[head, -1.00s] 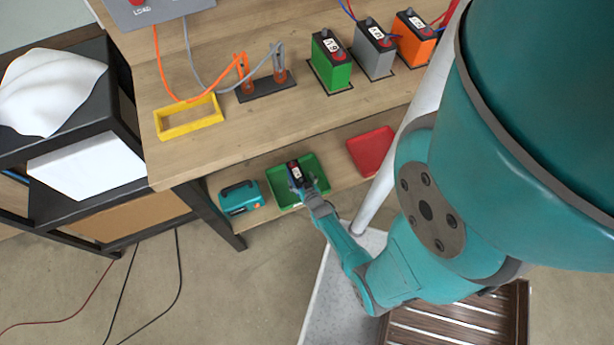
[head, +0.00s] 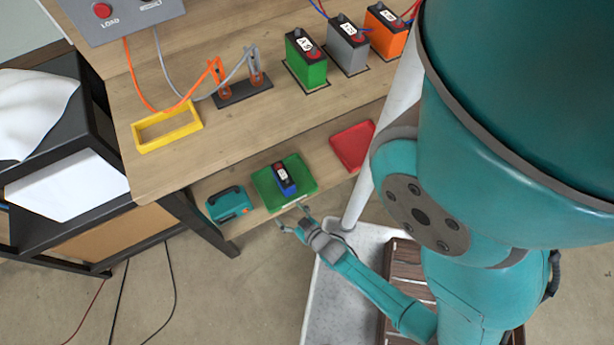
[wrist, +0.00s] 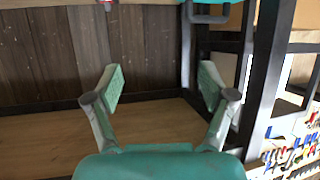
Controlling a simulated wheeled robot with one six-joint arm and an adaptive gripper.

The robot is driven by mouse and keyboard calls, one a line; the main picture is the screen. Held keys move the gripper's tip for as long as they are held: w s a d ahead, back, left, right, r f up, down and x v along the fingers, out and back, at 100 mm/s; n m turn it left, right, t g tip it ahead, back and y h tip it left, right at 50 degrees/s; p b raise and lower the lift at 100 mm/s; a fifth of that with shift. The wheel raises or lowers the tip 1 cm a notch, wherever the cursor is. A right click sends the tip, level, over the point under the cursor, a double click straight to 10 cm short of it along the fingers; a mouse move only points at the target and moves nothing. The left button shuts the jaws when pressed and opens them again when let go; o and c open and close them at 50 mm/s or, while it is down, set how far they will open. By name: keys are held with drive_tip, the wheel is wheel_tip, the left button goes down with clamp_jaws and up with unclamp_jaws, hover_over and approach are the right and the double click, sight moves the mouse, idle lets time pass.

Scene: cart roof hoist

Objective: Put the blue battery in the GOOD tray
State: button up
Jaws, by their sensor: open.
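The blue battery (head: 285,184), with a dark top and a white label, rests inside the green tray (head: 309,187) on the lower shelf. No wording on the tray is readable. My gripper (head: 290,217) is open and empty, in front of the shelf's edge and apart from the tray and battery. In the wrist view my gripper (wrist: 160,90) shows two spread fingers with nothing between them; the battery does not show there.
A red tray (head: 352,146) lies right of the green tray, and a teal case (head: 229,204) left of it. On the bench top stand green (head: 308,68), grey (head: 347,55) and orange (head: 384,37) batteries and a yellow frame (head: 168,143). A black cart stands left.

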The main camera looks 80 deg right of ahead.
drive_tip(key=s+a+r+n+t+y, duration=0.1)
drive_tip(key=a+r, duration=0.4)
drive_tip(key=r, duration=0.6)
drive_tip(key=s+a+r+n+t+y, duration=0.1)
drive_tip(key=s+a+r+n+y, duration=0.2)
drive_tip(key=r, duration=0.9)
drive_tip(key=s+a+r+n+t+y, duration=0.2)
drive_tip(key=s+a+r, duration=0.3)
drive_tip(key=a+r, duration=0.3)
wheel_tip(320, 180, up, 4)
drive_tip(key=shift+s+r+n+y, duration=0.1)
drive_tip(key=shift+s+n+y, duration=0.1)
drive_tip(key=shift+n+y, duration=0.55)
drive_tip(key=shift+a, duration=0.1)
